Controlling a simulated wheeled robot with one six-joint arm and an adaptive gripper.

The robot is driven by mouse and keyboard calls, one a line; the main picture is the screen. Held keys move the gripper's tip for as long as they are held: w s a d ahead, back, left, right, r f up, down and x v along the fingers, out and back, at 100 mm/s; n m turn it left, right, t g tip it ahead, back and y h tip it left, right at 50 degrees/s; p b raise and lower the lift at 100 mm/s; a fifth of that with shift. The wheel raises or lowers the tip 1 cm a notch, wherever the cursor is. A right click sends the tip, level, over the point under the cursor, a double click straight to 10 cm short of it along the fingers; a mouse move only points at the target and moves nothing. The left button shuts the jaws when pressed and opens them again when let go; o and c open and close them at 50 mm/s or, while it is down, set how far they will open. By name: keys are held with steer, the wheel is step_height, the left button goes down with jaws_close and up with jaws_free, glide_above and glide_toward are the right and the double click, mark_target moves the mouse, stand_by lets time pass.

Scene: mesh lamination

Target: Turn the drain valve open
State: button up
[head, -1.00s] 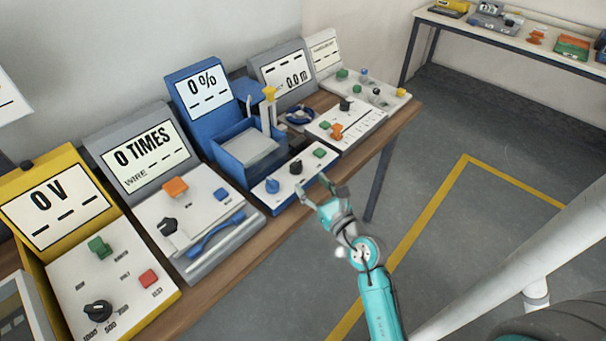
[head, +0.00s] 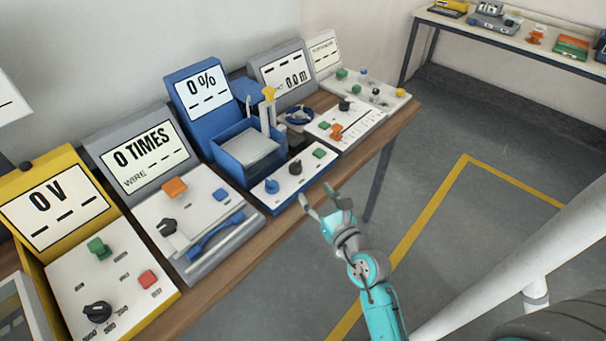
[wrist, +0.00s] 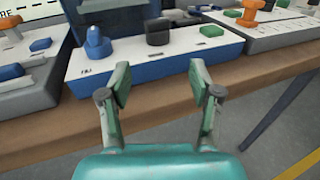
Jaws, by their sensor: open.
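The blue station has a 0% display (head: 203,84), an open-topped blue tank (head: 248,148) and a white control panel in front. On the panel are a blue knob (head: 272,186), a black knob (head: 295,167) and a green button (head: 319,153). The blue knob looks like the drain valve, but its label is too small to read. It also shows upright at the left in the wrist view (wrist: 97,43), with the black knob (wrist: 158,32) to its right. My gripper (head: 318,197) is open and empty, in front of the panel's front edge, touching nothing.
A grey "0 TIMES" station (head: 190,215) with a blue lever stands to the left. A white panel with an orange handle (head: 336,131) stands to the right. The wooden table edge (head: 225,268) runs under my gripper. Open floor lies to the right.

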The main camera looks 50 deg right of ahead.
mark_target(298, 171)
steer(key=shift+w+a+r+h, duration=0.3)
steer(key=shift+w+a+h, duration=0.05)
steer(key=shift+w+h, duration=0.1)
steer(key=shift+m, duration=0.3)
steer(key=x, duration=1)
steer(key=shift+w+d+f, duration=0.1)
steer(key=shift+w+f, duration=0.05)
steer(key=shift+w, duration=0.2)
steer(key=c, duration=1.1)
